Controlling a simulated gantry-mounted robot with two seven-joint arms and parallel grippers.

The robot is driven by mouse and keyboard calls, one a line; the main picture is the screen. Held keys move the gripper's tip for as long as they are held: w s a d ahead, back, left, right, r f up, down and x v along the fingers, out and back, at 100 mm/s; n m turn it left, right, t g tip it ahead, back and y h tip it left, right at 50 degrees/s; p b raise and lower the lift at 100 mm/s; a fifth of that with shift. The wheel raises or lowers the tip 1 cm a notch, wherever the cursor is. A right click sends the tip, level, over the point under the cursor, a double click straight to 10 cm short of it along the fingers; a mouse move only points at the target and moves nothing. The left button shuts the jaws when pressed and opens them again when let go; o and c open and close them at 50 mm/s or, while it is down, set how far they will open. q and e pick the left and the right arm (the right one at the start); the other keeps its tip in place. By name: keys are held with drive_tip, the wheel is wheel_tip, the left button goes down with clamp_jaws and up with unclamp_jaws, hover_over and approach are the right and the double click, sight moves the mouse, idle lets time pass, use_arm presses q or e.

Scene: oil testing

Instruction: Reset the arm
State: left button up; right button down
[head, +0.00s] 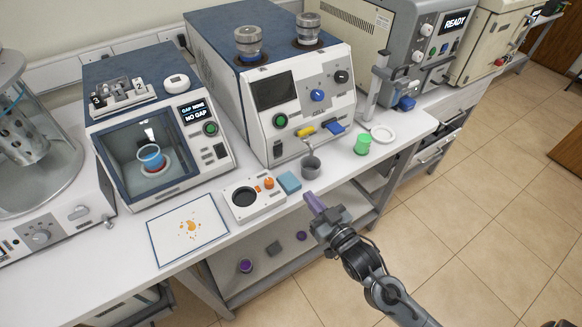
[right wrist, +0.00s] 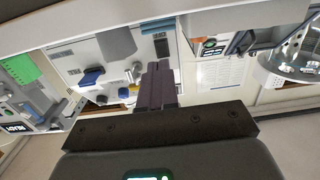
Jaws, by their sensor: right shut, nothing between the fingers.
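My right gripper (head: 313,203) is in front of the bench's front edge in the head view, with its arm coming in from the lower right. Its purple-grey fingers are shut and empty, pointing toward the bench. In the right wrist view the fingers (right wrist: 158,85) are pressed together, with nothing between them. The closest things to it on the bench are a blue block (head: 289,182) and a grey cup with a handle (head: 311,165). It appears apart from both. My left gripper is in neither view.
The white bench (head: 215,193) carries a glass-fronted tester (head: 160,125) with a blue cup inside, a larger blue-topped machine (head: 270,85), a small white device (head: 252,197), a stained white mat (head: 188,230) and a green cup (head: 362,144). Open floor (head: 480,200) lies at the right.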

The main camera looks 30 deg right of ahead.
drive_tip(key=shift+f, duration=0.1)
drive_tip(key=s+a+f+n+g+y, duration=0.1)
drive_tip(key=s+a+f+g, duration=0.35)
drive_tip(key=s+g, duration=0.35)
drive_tip(key=s+a+f+n+g, duration=0.1)
drive_tip(key=s+a+f+g, duration=0.35)
drive_tip(key=s, duration=0.65)
wheel_tip(320, 180, up, 10)
drive_tip(key=s+d+g+p, duration=0.1)
drive_tip(key=p, duration=1.1)
drive_tip(key=shift+d+n+g+p, duration=0.3)
drive_tip(key=shift+d+g, duration=0.05)
drive_tip(key=shift+d, duration=0.05)
